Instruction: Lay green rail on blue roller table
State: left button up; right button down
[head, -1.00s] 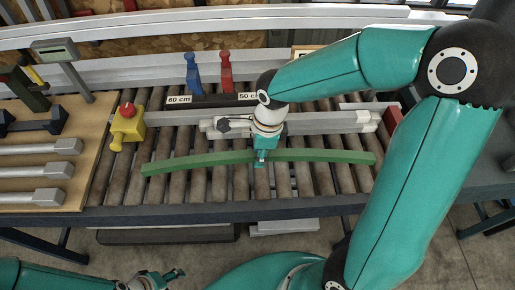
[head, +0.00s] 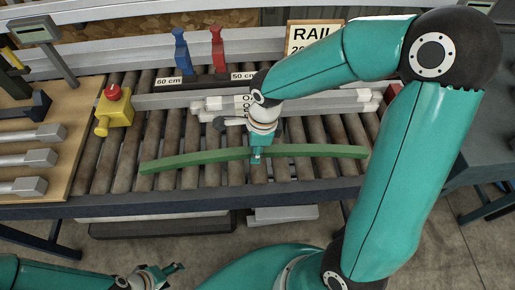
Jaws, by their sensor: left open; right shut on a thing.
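The long green rail (head: 205,158) lies crosswise over the rollers of the roller table, whose dark blue-grey front edge (head: 150,203) shows below it. The rail looks slightly bowed, its middle higher in the picture than its ends. My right gripper (head: 257,157) is shut on the rail near its middle, coming from above. I cannot tell whether the rail touches the rollers or hangs just above them. My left gripper (head: 168,274) is open and empty, low at the bottom left, in front of the table and away from the rail.
Behind the rail lie pale grey bars (head: 210,104). A yellow box with a red button (head: 115,107) stands at left; blue (head: 180,52) and red (head: 217,50) clamps stand at the back. A wooden board (head: 70,150) with grey bars is further left. Rollers before the rail are clear.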

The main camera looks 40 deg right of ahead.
jog(key=shift+f, duration=0.25)
jog(key=c, duration=0.9)
grip_release()
jog(key=shift+o, duration=0.2)
notch_tip(320, 180, up, 12)
jog(key=d, duration=0.1)
jog(key=shift+s, duration=0.35)
jog(key=shift+d+f, duration=0.1)
